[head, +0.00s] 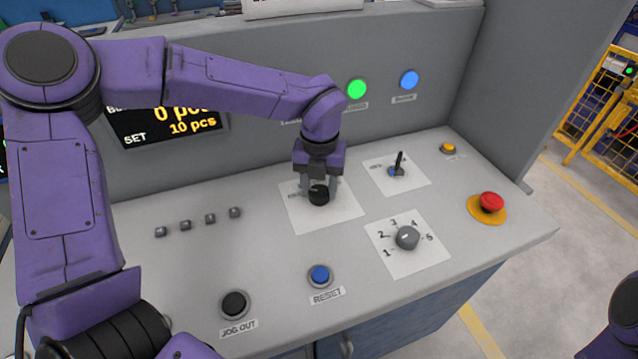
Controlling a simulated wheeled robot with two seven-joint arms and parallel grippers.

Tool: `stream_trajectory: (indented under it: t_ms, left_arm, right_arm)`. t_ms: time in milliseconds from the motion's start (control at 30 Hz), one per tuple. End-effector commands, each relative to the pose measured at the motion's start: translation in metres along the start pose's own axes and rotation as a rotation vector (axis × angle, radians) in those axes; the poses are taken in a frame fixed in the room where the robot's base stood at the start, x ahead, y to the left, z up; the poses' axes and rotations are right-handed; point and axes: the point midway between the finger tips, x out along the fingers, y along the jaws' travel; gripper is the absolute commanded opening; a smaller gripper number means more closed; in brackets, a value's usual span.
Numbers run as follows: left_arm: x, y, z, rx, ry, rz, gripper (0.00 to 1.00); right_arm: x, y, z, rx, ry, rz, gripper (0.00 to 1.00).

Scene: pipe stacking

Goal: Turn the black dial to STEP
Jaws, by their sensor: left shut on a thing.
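The black dial (319,196) sits on a white label plate (338,215) in the middle of the sloped control panel. My left gripper (319,184) comes down over it from above, with its fingers on either side, and is shut on the dial. The gripper hides most of the plate's lettering and the dial's upper part, so I cannot read the setting or see STEP. Only a purple part of my right arm shows at the lower right edge, and its gripper is out of view.
A grey numbered knob (408,237), a black lever switch (397,165) and a red emergency button (491,203) stand to the right. A blue RESET button (320,275) and black JOG OUT button (234,304) are in front. A display (165,125) is behind my left arm.

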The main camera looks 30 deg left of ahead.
Motion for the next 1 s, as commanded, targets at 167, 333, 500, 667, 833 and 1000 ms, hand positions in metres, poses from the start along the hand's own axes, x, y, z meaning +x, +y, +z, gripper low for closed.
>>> stream_trajectory:
  t_ms: [167,333,500,667,833,1000]
  left_arm:
    - [-0.003,0.0,0.0,0.052,0.001,-0.002,0.18]
    - [-0.005,-0.001,0.0,0.158,0.002,-0.002,0.18]
    - [-0.006,-0.001,-0.001,0.308,0.002,-0.002,0.18]
    - [-0.007,-0.001,-0.001,0.459,0.002,-0.002,0.18]
    - [-0.007,-0.001,-0.001,0.621,0.001,-0.001,0.18]
    - [-0.007,-0.001,-0.001,0.783,0.001,-0.002,0.18]
  right_arm:
    - [-0.008,0.001,-0.003,0.0,0.0,0.0,0.47]
    - [-0.021,0.002,-0.009,0.0,0.0,0.0,0.47]
    - [-0.038,0.004,-0.016,0.0,0.0,0.0,0.47]
    - [-0.055,0.005,-0.023,0.0,0.0,0.0,0.47]
    - [-0.073,0.006,-0.03,0.0,0.0,0.0,0.47]
    - [-0.09,0.008,-0.037,0.0,0.0,0.0,0.47]
